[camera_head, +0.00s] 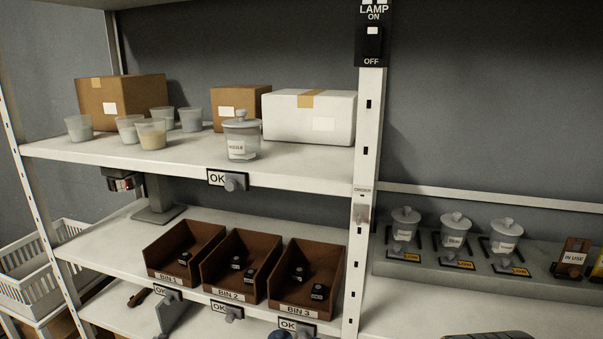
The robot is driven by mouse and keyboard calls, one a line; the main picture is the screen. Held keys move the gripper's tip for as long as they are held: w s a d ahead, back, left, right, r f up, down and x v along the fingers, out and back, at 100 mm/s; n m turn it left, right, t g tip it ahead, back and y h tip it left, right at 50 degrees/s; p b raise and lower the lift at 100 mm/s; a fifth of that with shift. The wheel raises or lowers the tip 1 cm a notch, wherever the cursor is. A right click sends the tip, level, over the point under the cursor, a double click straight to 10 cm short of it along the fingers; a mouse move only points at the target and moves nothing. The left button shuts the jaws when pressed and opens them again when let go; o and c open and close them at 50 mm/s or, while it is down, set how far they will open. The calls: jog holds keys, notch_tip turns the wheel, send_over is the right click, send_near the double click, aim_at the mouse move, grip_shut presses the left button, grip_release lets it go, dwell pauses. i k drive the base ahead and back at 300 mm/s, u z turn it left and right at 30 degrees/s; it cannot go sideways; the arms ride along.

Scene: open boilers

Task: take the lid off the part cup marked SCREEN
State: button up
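Three lidded part cups stand in a row on the grey rack at the right: a left cup (404,229), a middle cup (455,240) and a right cup (505,245). Each has a pale lid with a knob on top, and all three lids are on. The cups carry small white labels. The print is too small to read surely, so I cannot tell which says SCREEN. Another lidded cup (241,150) with a white label stands on the upper left shelf, its lid on. My gripper is not in view.
A white post (362,150) with a lamp switch (371,40) divides the two bays. Bins 1, 2 and 3 (230,270) hold dark parts. Open cups (152,135) and boxes (310,118) stand upper left. A dark ribbed object (487,336) shows at the bottom edge.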

aim_at(507, 226)
jog(key=u, duration=0.35)
jog(key=k, duration=0.95)
jog(key=u, duration=0.6)
jog(key=k, duration=0.4)
jog(key=z, duration=0.5)
jog(key=i, duration=0.9)
jog(key=z, duration=0.85)
jog(key=i, duration=0.8)
jog(key=z, duration=0.15)
